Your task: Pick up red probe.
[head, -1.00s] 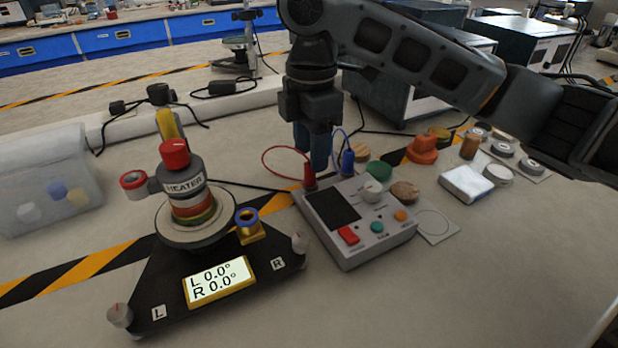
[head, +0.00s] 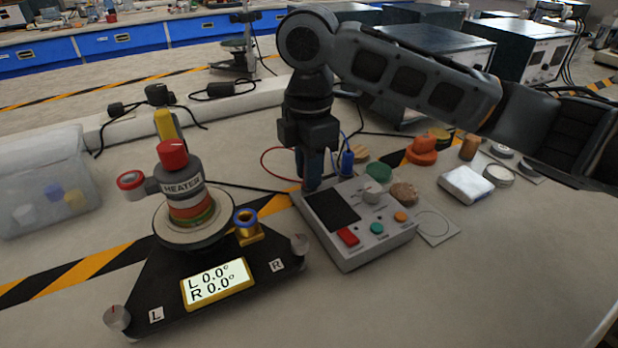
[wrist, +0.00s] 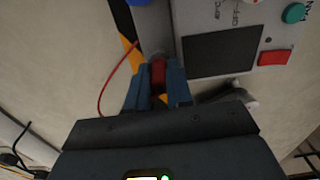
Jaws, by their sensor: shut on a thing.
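The red probe (wrist: 158,73) shows between the two blue fingers of my gripper (wrist: 159,84) in the wrist view. My gripper is shut on it. In the head view my gripper (head: 312,180) points down at the far left corner of the grey meter box (head: 372,250), and its fingers hide the probe there. The probe's red cable (head: 270,160) loops out to the left of the fingers. Whether the probe's lower end still touches the box cannot be told.
The blue probe (head: 347,163) stands just right of my fingers with its blue cable. The heater (head: 185,185) on its black tilt base (head: 160,290) stands to the left. Coloured discs and an orange knob-shaped piece (head: 422,150) lie right. The front right bench is clear.

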